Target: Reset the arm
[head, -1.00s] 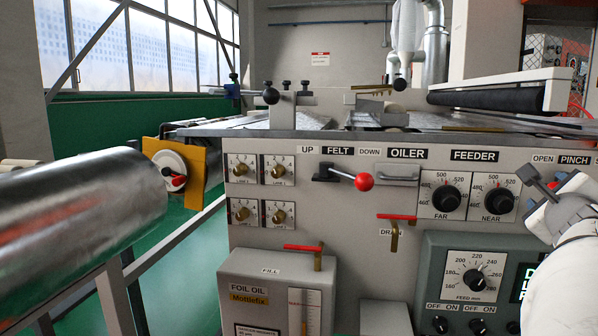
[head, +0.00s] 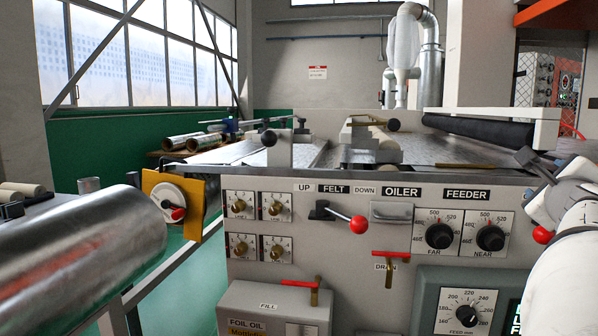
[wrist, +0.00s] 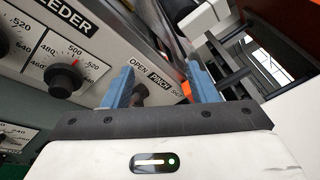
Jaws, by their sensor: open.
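My gripper (wrist: 160,84) is open, with its two blue fingers apart and nothing held between them. In the wrist view the panel's OPEN / PINCH lettering and a dark round part (wrist: 140,95) show behind and between the fingers. In the head view my gripper (head: 538,185) is at the right edge, in front of the panel's right end. A red ball knob (head: 543,235) shows just below it; its lever is mostly hidden by my arm. I cannot tell whether the gripper touches anything.
The grey machine panel carries a red-knobbed felt lever (head: 358,225), feeder dials (head: 440,235) and a red drain handle (head: 391,254). A large foil roll (head: 80,245) lies at the left front. A black roller (head: 480,130) spans the top right. Green floor shows at left.

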